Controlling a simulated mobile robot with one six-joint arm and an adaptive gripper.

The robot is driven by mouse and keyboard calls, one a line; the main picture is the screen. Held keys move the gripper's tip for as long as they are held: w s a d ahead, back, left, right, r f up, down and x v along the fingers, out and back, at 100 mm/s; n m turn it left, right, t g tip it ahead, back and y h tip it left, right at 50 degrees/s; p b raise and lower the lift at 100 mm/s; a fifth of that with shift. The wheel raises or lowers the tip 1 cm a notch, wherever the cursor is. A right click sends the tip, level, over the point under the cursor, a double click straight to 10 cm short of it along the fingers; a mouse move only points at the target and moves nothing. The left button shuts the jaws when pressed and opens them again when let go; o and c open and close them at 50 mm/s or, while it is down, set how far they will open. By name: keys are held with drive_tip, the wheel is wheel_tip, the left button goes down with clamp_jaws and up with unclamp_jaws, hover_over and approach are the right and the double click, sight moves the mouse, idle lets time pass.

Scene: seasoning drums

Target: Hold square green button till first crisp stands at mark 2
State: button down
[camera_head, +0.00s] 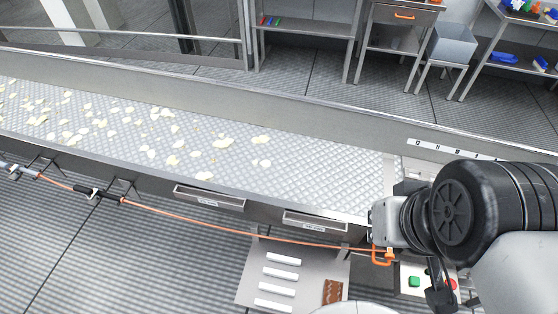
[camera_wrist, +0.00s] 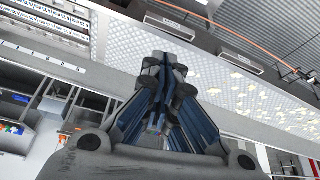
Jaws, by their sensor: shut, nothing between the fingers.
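The green button (camera_head: 414,281), squarish, sits on a pale panel at the lower right of the head view, and nothing shows touching it. Pale crisps (camera_head: 222,143) lie scattered on the conveyor belt (camera_head: 330,175); the foremost is near the belt's middle. They also show at the right of the wrist view (camera_wrist: 245,88). A white mark strip (camera_head: 430,145) runs along the far wall, partly behind my arm; mark 2 is not readable. My gripper (camera_wrist: 165,65) is shut and empty in the wrist view, with the belt behind it. In the head view its fingertips cannot be made out.
A red button (camera_head: 451,283) is beside the green one, partly covered by a dark part. An orange cable (camera_head: 220,224) runs along the conveyor's near side. A grey plate (camera_head: 257,280) with white bars is below. Shelves and a grey bin (camera_head: 452,44) stand behind.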

idle(0.8)
drive_tip(key=w+d+f+m+h+p, duration=0.15)
drive_tip(key=w+d+f, duration=0.25)
drive_tip(key=w+d, duration=0.55)
drive_tip(key=w+d+f+m+h, duration=0.35)
drive_tip(key=w+d, duration=0.35)
drive_tip(key=d, duration=0.6)
drive_tip(key=d+f+y, duration=0.2)
drive_tip(key=d+f, duration=1)
drive_tip(key=f, duration=0.3)
drive_tip(key=m+t+y+p, duration=0.1)
drive_tip(key=m+t+y, duration=0.1)
drive_tip(key=m+t, duration=0.3)
hover_over(418, 281)
wheel_tip(418, 281, down, 22)
drive_tip(key=shift+f, duration=0.15)
drive_tip(key=shift+f, duration=0.15)
wheel_tip(418, 281, down, 8)
drive_tip(key=b, duration=0.6)
drive_tip(key=shift+f, duration=0.25)
